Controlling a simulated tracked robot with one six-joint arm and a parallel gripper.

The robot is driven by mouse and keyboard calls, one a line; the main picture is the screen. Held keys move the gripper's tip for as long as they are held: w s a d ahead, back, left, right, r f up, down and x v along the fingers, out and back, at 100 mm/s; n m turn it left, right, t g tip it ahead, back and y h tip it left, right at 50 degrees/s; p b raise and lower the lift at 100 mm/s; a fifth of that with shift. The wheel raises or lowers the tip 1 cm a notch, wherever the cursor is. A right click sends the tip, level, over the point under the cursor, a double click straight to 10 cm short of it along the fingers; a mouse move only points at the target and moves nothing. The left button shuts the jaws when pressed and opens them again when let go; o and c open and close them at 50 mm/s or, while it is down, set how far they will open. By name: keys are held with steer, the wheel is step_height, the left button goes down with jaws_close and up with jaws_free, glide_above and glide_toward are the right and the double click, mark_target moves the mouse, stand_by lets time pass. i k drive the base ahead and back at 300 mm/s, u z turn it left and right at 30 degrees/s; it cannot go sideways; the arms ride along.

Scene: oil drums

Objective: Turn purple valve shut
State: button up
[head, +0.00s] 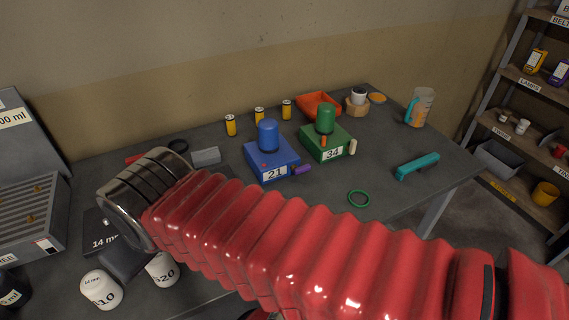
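A small purple handle-like piece (302,169), the only purple part I see on the table, sticks out at the right front of a blue box (262,159). The box is marked 21 and has a blue, round-topped cylinder (268,135) on top. How far the purple piece is turned is too small to tell. My red ribbed arm crosses the foreground, in front of and below the box and apart from the purple piece in the picture. It ends in a metal collar at the left. I cannot make out my gripper's fingers.
A green box (327,142) marked 34 stands right of the blue one. White jars (101,290) stand front left. An orange tray (318,106) and yellow cans (231,125) stand behind.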

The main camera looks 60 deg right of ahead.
mark_target(296, 170)
steer(key=u, duration=0.25)
steer(key=k, duration=1.1)
steer(key=z, duration=0.75)
steer(key=i, duration=1)
steer(key=z, duration=0.05)
